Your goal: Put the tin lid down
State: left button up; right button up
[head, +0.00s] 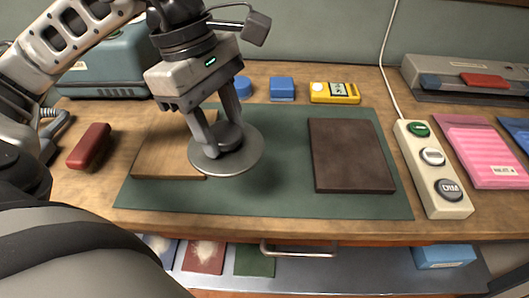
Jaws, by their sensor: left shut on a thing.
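The tin lid (247,160) is a round grey metal disc with a knob on top. My left gripper (229,145) points down and is shut on the lid's knob. The lid is over the green mat (270,201), and its left edge overlaps the right edge of the light wooden board (155,160). A shadow below it suggests that it is a little above the mat; I cannot tell the exact height. A dark brown board (351,156) lies on the mat to the right of the lid. My right gripper is not in view.
A red block (90,146) lies left of the mat. Behind it are a blue block (282,88) and a yellow meter (334,92). A button box (432,170) and pink packet (482,150) are at right. The mat between lid and dark board is clear.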

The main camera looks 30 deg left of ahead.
pick_arm(q)
jog(key=shift+s+a+n, duration=0.15)
jog(key=shift+s+n, duration=0.05)
jog(key=shift+n, duration=0.2)
jog(key=shift+w, duration=0.3)
jog(key=w+f, duration=0.2)
jog(key=w, duration=0.2)
jog(key=w+a+f, duration=0.1)
jog(key=w+f, duration=0.2)
jog(key=w, duration=0.1)
jog(key=w+a+f+p, duration=0.1)
jog(key=w+f, duration=0.2)
jog(key=w, duration=0.1)
jog(key=shift+f, duration=0.2)
jog(key=shift+w+f, duration=0.35)
jog(key=f, duration=0.3)
jog(key=shift+w+f, duration=0.25)
jog(key=shift+f, duration=0.1)
jog(key=shift+f, duration=0.1)
